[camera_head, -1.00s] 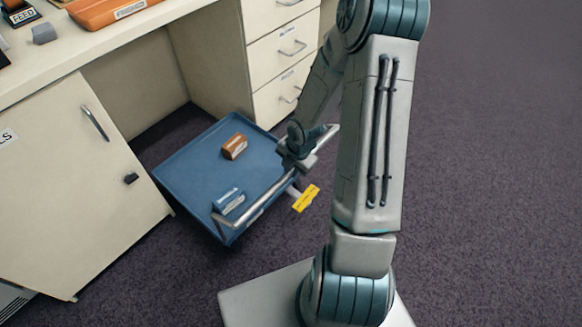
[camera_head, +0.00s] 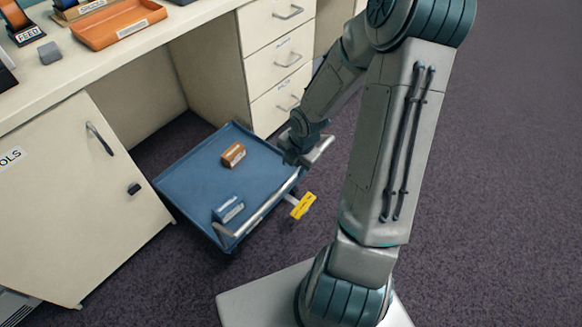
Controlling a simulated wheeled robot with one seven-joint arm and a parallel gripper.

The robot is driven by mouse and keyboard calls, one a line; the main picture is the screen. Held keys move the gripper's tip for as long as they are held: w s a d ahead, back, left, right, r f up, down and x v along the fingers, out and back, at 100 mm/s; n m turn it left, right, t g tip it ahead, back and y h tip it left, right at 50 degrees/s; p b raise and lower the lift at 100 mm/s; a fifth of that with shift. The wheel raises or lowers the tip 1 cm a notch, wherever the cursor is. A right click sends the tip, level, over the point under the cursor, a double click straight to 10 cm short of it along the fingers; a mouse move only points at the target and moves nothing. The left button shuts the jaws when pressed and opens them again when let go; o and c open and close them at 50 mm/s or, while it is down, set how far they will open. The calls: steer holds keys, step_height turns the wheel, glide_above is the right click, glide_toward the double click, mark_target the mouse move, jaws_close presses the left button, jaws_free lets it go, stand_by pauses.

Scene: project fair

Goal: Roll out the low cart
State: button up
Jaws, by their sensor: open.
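The low cart (camera_head: 190,170) is a shallow blue tray standing partly under the desk, with its front end out over the carpet. A silver handle bar (camera_head: 262,212) runs along its front edge. A brown block (camera_head: 233,155) and a blue-grey block (camera_head: 228,208) lie in the tray. My gripper (camera_head: 300,160) is open at the right end of the handle.
A cabinet with a closed door (camera_head: 85,205) stands left of the cart. Closed drawers (camera_head: 280,60) stand behind it to the right. The desk top (camera_head: 60,85) holds an orange tray (camera_head: 118,25) and small items. Carpet (camera_head: 480,200) at the right is clear.

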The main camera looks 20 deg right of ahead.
steer(key=shift+s+d+r+p, duration=0.15)
steer(key=shift+r+p, duration=0.25)
steer(key=shift+r, duration=0.6)
steer(key=shift+s+d+r+p, duration=0.1)
steer(key=shift+s+r+p, duration=0.25)
steer(key=shift+r, duration=0.65)
steer(key=shift+w, duration=0.15)
steer(key=s+a+r+m+p, duration=0.2)
steer(key=s+r+m+p, duration=0.2)
steer(key=r+m, duration=0.4)
steer(key=s+a+r+m+p, duration=0.3)
steer(key=r+m, duration=0.5)
steer(key=r, duration=0.6)
steer(key=s+a+r+m+h+p, duration=0.1)
steer(key=s+r+m+p, duration=0.4)
steer(key=r, duration=0.7)
steer(key=s+a+m, duration=0.1)
steer(key=m, duration=0.1)
steer(key=shift+s+a+m+t+p, duration=0.35)
steer(key=shift+s+m+t, duration=0.05)
